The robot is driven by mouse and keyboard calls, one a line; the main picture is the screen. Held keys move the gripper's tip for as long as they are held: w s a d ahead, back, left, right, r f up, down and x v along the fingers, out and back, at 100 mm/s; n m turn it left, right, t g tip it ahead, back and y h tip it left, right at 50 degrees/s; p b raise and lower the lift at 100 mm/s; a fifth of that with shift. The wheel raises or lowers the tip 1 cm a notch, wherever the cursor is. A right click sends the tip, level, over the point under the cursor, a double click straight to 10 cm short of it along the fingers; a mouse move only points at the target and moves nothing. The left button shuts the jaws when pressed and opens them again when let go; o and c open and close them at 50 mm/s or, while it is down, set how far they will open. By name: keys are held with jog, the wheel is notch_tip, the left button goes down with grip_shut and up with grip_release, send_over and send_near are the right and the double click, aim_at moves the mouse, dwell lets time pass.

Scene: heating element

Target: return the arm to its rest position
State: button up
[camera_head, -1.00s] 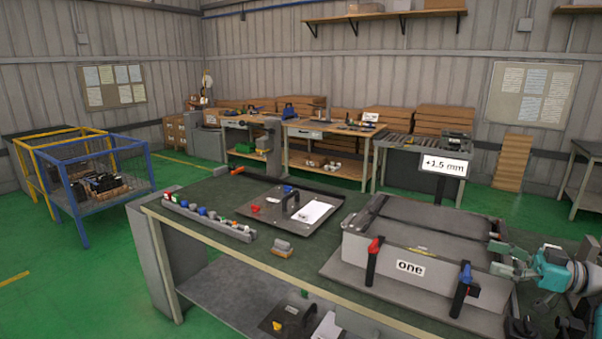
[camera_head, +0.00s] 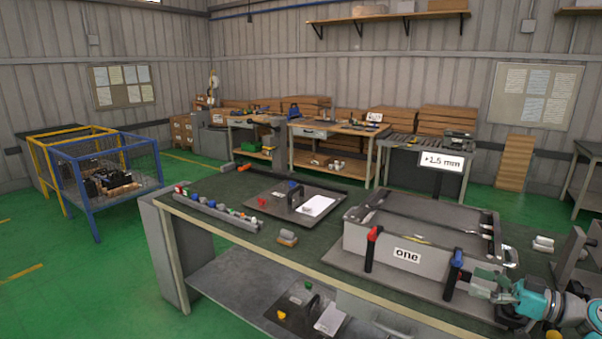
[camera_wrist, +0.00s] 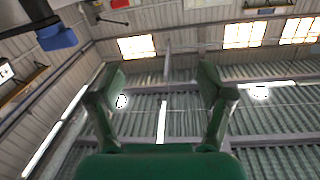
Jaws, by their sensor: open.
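My gripper (camera_head: 484,283) is at the lower right of the head view, at the right front corner of the grey fixture box labelled "one" (camera_head: 392,246), close to its blue-handled clamp (camera_head: 457,259). I cannot tell whether it touches the box. In the wrist view my gripper (camera_wrist: 163,85) shows two green fingers spread apart with nothing between them. The wrist camera faces up to the roof and windows. A blue handle end (camera_wrist: 57,37) shows at its upper left.
The green-topped workbench (camera_head: 225,247) carries a row of small coloured parts (camera_head: 215,210), a dark plate with a handle (camera_head: 270,205) and a small block (camera_head: 287,238). A red-handled clamp (camera_head: 372,235) stands at the box's left front. Green floor (camera_head: 80,285) is clear at left.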

jog(key=s+a+f+m+t+h, duration=0.1)
jog(key=s+a+f+m+h, duration=0.25)
jog(key=f, duration=0.65)
jog(key=a+f+m+t+h, duration=0.15)
jog(key=a+f+m, duration=0.25)
jog(key=a+f, duration=0.5)
jog(key=s+a+f+m+g+h, duration=0.1)
jog(key=s+a+f+m+h, duration=0.15)
jog(key=s+f, duration=0.55)
jog(key=s+a+f+m+h, duration=0.1)
jog(key=s+a+f+h, duration=0.25)
jog(key=s+f, duration=0.35)
jog(key=s+a+r+h, duration=0.1)
jog(key=s+a+h, duration=0.1)
jog(key=s, duration=0.8)
jog(key=s+a+r+h, duration=0.1)
jog(key=s, duration=0.9)
jog(key=s+a+r+n+t, duration=0.2)
jog(key=s+r, duration=1)
jog(key=r, duration=0.2)
jog(key=shift+s+r, duration=0.2)
jog(key=shift+s, duration=0.2)
